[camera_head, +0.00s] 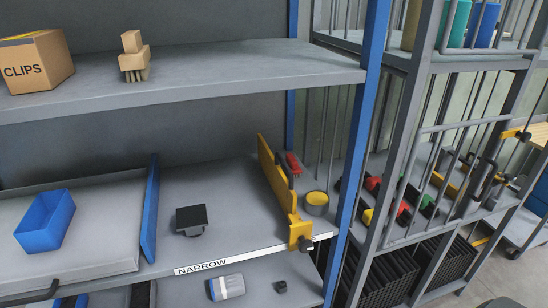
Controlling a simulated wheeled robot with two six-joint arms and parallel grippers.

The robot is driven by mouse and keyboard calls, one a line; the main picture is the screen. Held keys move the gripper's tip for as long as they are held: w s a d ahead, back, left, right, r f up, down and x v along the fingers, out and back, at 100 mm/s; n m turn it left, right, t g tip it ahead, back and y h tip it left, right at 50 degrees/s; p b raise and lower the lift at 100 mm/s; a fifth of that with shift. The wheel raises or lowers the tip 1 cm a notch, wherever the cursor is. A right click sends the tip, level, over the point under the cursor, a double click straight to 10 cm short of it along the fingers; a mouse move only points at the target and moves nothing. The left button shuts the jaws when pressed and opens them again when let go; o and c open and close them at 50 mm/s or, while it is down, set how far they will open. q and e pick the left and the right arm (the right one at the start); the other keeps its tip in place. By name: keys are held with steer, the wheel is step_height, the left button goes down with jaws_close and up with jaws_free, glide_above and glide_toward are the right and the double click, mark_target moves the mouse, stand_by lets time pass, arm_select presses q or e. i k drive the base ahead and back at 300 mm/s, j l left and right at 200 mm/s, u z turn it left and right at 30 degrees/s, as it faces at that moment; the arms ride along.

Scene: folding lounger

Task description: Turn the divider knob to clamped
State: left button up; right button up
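The yellow divider (272,180) stands upright across the lower shelf, running from back to front. At its front end a yellow block (297,231) sits at the shelf edge. A small dark knob (305,244) is on this block. The knob is too small to tell which way it is turned or whether it is clamped. Neither of my grippers shows in the head view.
A blue divider (150,208) and a black box (191,217) stand left of the yellow divider. A yellow-topped can (316,203) and a red item (293,165) are right of it. A blue upright post (352,150) stands close by. Space before the knob looks clear.

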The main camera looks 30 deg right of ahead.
mark_target(304, 245)
steer(key=z, duration=1.2)
